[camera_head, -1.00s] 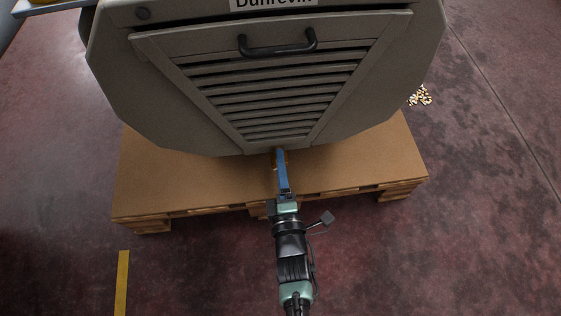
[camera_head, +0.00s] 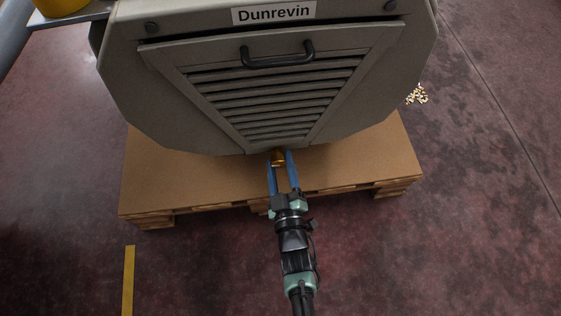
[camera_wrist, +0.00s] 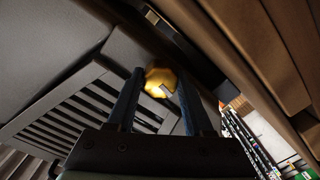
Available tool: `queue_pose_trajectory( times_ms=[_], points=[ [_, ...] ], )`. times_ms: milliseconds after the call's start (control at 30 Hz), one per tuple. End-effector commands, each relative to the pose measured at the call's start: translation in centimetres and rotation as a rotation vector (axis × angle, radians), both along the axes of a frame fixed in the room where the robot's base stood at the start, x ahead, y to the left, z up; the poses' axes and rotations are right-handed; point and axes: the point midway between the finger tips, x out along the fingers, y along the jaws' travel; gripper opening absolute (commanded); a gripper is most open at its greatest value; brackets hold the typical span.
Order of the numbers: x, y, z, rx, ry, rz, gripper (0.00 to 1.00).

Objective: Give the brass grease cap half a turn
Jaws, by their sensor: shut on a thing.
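The brass grease cap (camera_head: 278,157) sits low on the front of the grey machine, just under its louvred panel. My gripper (camera_head: 280,160) reaches up to it from the front, with one blue finger on each side of the cap, and is shut on it. In the wrist view the rounded golden cap (camera_wrist: 161,82) lies between the two fingertips (camera_wrist: 160,80), and a small notch or mark shows on its face. The cap's mounting behind it is hidden.
The grey machine (camera_head: 140,100), labelled Dunrevin, stands on a brown pallet (camera_head: 165,185). A black handle (camera_head: 277,60) crosses its louvred panel. Small pale pieces (camera_head: 417,94) lie on the floor at right, and a yellow floor strip (camera_head: 128,280) at left. The floor in front is clear.

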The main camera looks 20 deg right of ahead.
Motion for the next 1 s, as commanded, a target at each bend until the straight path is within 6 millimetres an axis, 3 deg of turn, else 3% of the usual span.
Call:
queue_pose_trajectory(
  times_ms=[1000],
  points=[
    [-0.05,0.18,-0.18,0.927,-0.267,0.003,0.00]
  ],
)
